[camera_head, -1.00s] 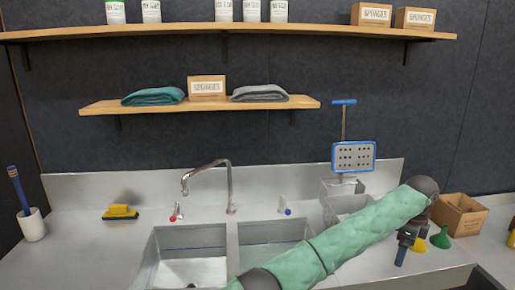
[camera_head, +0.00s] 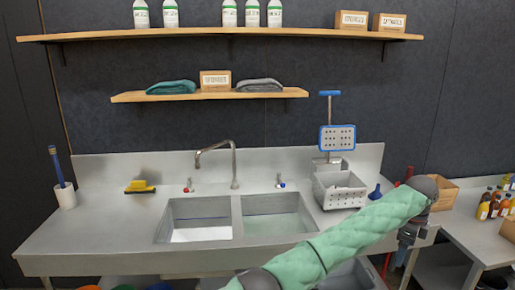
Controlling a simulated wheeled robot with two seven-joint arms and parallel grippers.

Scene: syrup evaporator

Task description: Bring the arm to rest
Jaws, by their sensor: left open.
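My left arm, in a green quilted sleeve (camera_head: 345,235), reaches from the bottom middle up to the right, in front of the sink unit. Its dark wrist bends down at the right to my left gripper (camera_head: 405,245), which hangs in front of the right end of the steel counter. The gripper is open and I see nothing in it. Its fingertips are small and dark here. My right gripper is not in view.
A cardboard box (camera_head: 443,190) stands behind my wrist. Bottles (camera_head: 484,207) stand on a side table at right.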

